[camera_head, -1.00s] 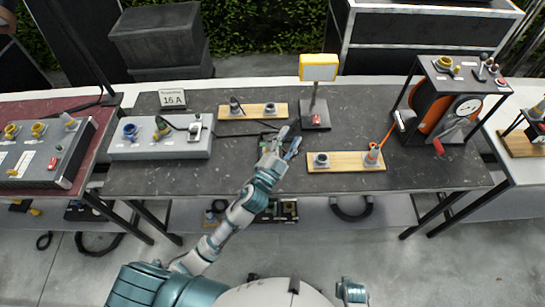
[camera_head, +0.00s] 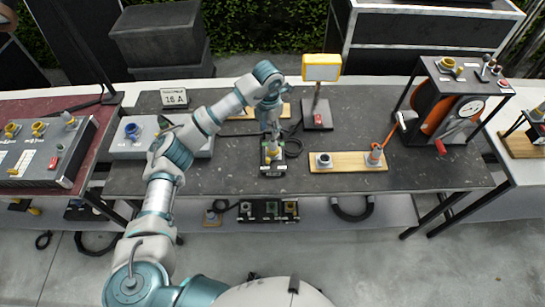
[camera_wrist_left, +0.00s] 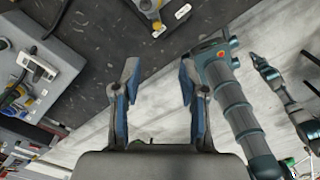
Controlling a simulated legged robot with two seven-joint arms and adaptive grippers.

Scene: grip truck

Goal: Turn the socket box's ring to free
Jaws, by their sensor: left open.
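The socket box (camera_head: 272,170) is a small black box with pale and yellowish markings, near the front middle of the dark table in the head view. My left gripper (camera_head: 272,132) points down just above and behind it and hides part of its top. In the left wrist view the left gripper (camera_wrist_left: 158,82) is open, with nothing between its fingers. At the top of that view a grey and yellow part with white labels shows, perhaps of the box. The ring and its setting cannot be made out. At that view's right, a dark jaw-like end (camera_wrist_left: 266,70) may be my right gripper.
A wooden board with two sockets (camera_head: 347,168) lies right of the box, with an orange cable running to a reel stand (camera_head: 440,110). A grey panel (camera_head: 130,150) is at left. A yellow-framed lamp (camera_head: 320,68) stands behind. A black cable loops beside the box.

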